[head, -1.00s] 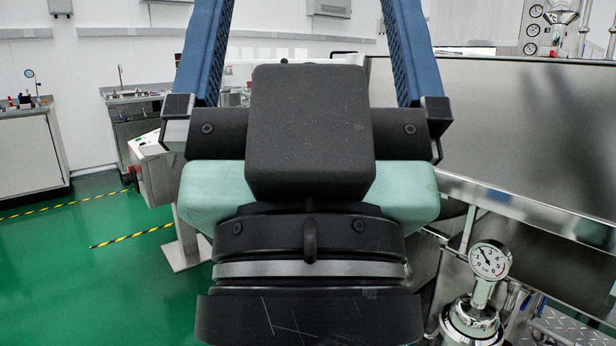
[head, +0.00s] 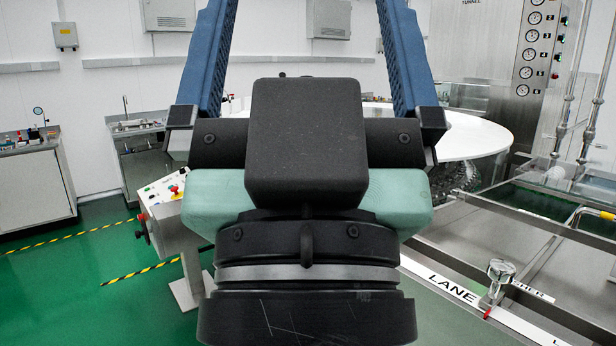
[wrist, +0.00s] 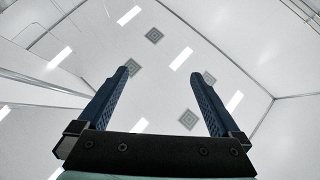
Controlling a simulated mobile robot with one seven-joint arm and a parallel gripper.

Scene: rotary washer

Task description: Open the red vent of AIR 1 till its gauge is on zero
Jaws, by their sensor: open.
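My gripper (wrist: 163,75) is open and empty, its two blue fingers spread apart against the ceiling in the wrist view. In the head view the gripper's body (head: 305,150) fills the middle and its fingertips are out of frame. A small chrome fitting (head: 500,270) with a red tip low on its stem stands at the lower right, apart from my gripper. I cannot tell whether it belongs to AIR 1, and no dial face shows on it. No AIR 1 label can be read.
A steel panel (head: 548,65) with a column of small gauges stands at the back right. A white round table (head: 475,138) lies behind my gripper, and a steel lane frame (head: 450,287) at the right. A control box (head: 170,200) stands left. Green floor (head: 90,270) is free at the left.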

